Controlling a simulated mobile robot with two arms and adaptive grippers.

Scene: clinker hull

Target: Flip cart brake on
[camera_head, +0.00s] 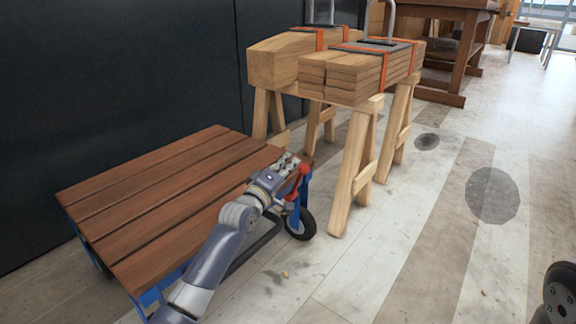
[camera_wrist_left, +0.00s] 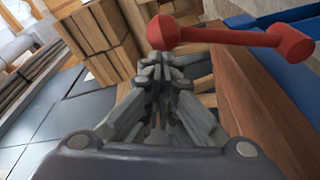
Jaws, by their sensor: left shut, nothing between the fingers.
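The cart (camera_head: 150,190) is a low platform with brown wooden slats, a blue frame and black wheels, at the lower left of the head view. The red brake lever (camera_head: 304,170) is at its right corner, above a black wheel (camera_head: 300,224). In the left wrist view the lever (camera_wrist_left: 240,36) runs across the top, with a round red knob (camera_wrist_left: 163,32) at its left end. My left gripper (camera_head: 293,161) is shut and empty beside the lever. Its fingertips (camera_wrist_left: 165,62) appear just below the knob; I cannot tell whether they touch. My right gripper is not in view.
Wooden sawhorses (camera_head: 355,165) carry strapped timber stacks (camera_head: 360,75) just behind the cart. A dark wall (camera_head: 120,80) runs along the left. A brown workbench (camera_head: 445,45) stands farther back. The pale plank floor (camera_head: 430,240) to the right is mostly clear.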

